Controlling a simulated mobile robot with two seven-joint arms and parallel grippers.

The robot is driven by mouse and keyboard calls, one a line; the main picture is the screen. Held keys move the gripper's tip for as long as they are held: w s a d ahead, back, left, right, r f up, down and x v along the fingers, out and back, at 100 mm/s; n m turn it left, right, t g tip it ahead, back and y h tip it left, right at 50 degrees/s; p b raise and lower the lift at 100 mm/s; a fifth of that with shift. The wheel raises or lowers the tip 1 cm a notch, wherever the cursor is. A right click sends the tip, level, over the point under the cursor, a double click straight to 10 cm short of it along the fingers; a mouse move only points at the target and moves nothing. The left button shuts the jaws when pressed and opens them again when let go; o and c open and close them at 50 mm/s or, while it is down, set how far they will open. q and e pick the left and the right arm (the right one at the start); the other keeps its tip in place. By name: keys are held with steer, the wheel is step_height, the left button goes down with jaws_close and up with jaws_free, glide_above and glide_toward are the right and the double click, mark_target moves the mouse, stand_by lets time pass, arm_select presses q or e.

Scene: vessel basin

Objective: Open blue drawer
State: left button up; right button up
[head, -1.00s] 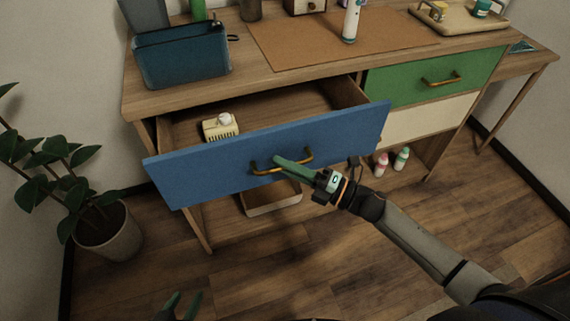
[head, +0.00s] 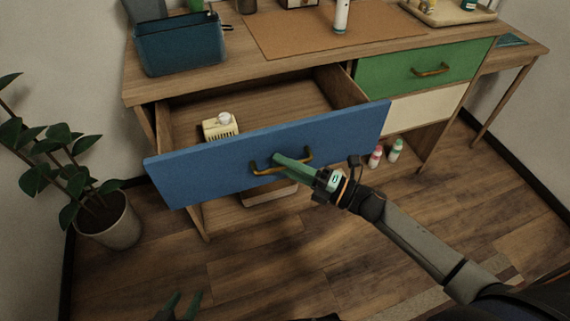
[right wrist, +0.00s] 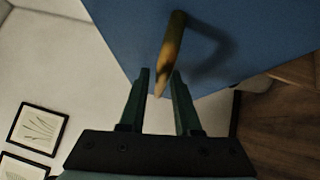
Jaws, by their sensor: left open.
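The blue drawer (head: 225,165) is pulled well out from the left side of the desk, with its inside visible from above. Its brass handle (head: 263,169) is on the front panel. My right gripper (head: 280,160) is at this handle. My left gripper (head: 183,300) is open and empty at the bottom edge of the head view, low and away from the drawer.
A pale yellow box-like item (head: 219,128) lies in the drawer. A green drawer (head: 400,75) and a cream panel (head: 425,108) are shut on the right. A potted plant (head: 108,222) stands at the left. Two small bottles (head: 395,150) are under the desk. Floor in front is open.

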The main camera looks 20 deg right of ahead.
steer(key=shift+o, duration=0.8)
arm_select(q)
steer(key=shift+r, duration=0.1)
arm_select(e)
steer(key=v, duration=1.2)
steer(key=shift+s+d, duration=0.2)
steer(key=s+a+f+m+g+h, duration=0.2)
steer(key=s+a+f+m+h, duration=0.3)
steer(key=m, duration=0.8)
steer(key=s+a+f+m+g+h, duration=0.3)
steer(key=f+m+h, duration=0.4)
steer(key=m, duration=0.6)
arm_select(q)
step_height(320, 180, up, 14)
steer(key=s+a+p, duration=0.1)
steer(key=a+p, duration=0.1)
steer(key=p, duration=1.7)
steer(key=shift+s+a+n+y, duration=0.15)
steer(key=shift+a+n+y, duration=0.15)
steer(key=shift+a+y, duration=0.1)
arm_select(e)
step_height(320, 180, up, 13)
steer(key=s+d+m+t, duration=0.1)
steer(key=s, duration=0.1)
steer(key=shift+s+d, duration=0.25)
steer(key=shift+d, duration=0.15)
